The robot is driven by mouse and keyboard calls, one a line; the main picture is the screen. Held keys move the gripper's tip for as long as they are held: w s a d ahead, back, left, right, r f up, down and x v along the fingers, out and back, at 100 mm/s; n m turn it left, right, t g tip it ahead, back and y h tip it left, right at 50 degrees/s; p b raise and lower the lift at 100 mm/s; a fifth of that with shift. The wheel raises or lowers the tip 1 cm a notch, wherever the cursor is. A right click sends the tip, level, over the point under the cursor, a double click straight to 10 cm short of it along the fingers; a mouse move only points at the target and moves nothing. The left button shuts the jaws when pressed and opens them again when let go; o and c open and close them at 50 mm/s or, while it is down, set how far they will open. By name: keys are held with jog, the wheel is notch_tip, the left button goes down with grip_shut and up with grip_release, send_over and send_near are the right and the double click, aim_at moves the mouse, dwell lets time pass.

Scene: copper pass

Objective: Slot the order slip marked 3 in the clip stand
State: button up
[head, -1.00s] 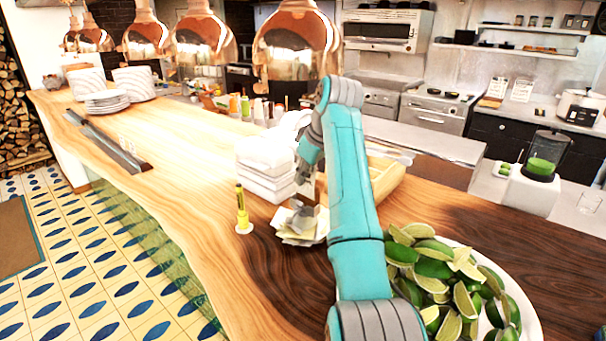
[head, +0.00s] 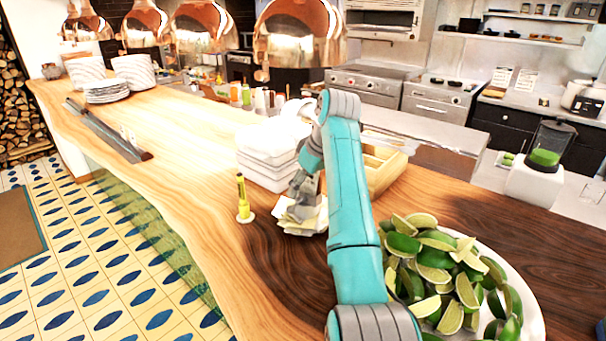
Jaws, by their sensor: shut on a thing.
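A loose pile of cream order slips (head: 301,222) lies on the wooden counter, left of my arm. My gripper (head: 301,203) is low over this pile, pointing down, with its jaws closed on what looks like a slip. The held slip blends with the pile, and no number is readable. A long dark rail (head: 100,132) lies along the counter's left edge with small pale pieces upright near its front end. I cannot tell whether it is the clip stand, and no other clip stand is clearly visible.
A yellow marker-like item (head: 242,198) stands on a small round base left of the pile. Stacked white containers (head: 266,165) stand behind it. A wooden box (head: 385,172) and a plate of limes (head: 530,318) are to the right. The counter's left middle is clear.

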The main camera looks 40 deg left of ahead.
jog(key=shift+s+f, duration=0.1)
jog(key=shift+f, duration=0.2)
jog(key=o, duration=1)
jog(key=shift+d+r, duration=0.1)
jog(key=shift+c, duration=0.9)
jog(key=shift+o, duration=0.7)
jog(key=shift+r, duration=3.25)
